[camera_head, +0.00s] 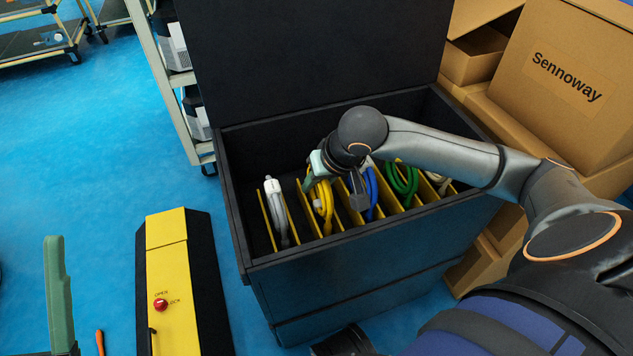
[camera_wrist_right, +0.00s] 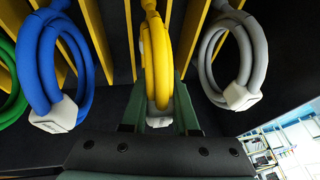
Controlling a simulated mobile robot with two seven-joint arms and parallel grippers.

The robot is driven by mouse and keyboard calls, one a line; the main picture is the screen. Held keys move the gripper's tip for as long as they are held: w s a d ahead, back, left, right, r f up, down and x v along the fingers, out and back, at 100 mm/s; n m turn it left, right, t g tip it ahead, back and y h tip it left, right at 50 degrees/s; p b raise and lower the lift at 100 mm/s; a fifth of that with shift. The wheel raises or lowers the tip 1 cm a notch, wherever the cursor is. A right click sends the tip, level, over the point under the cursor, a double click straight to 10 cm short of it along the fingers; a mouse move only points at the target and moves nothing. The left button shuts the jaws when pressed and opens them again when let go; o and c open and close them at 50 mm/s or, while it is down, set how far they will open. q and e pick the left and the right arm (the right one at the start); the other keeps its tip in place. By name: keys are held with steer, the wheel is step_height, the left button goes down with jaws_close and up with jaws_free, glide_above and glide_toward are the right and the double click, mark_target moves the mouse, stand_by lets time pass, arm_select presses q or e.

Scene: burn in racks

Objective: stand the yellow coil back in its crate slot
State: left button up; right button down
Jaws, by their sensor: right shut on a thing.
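The yellow coil (camera_head: 325,203) is upright among the yellow dividers of the black crate (camera_head: 340,252). My right gripper (camera_head: 313,178) reaches into the crate from above and is shut on this coil. In the right wrist view the yellow coil (camera_wrist_right: 157,55) runs between the two green fingers (camera_wrist_right: 158,112), with its white connector low between them. Dividers show on both sides of it; whether it rests on the crate floor is hidden. A green finger-like part of my left gripper (camera_head: 57,290) shows at the lower left; its opening is not visible.
A grey coil (camera_head: 276,205) stands to the left, and a blue coil (camera_head: 371,190), a green coil (camera_head: 402,180) and a pale coil (camera_head: 439,183) to the right. The raised black lid (camera_head: 310,50) is behind. Cardboard boxes (camera_head: 570,75) stand right; a yellow-black unit (camera_head: 168,290) left.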

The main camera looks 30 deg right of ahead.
steer(key=c, duration=0.6)
jaws_free()
steer(key=p+v, duration=0.4)
steer(key=v, duration=0.8)
steer(key=shift+s+r, duration=0.15)
steer(key=shift+r, duration=0.05)
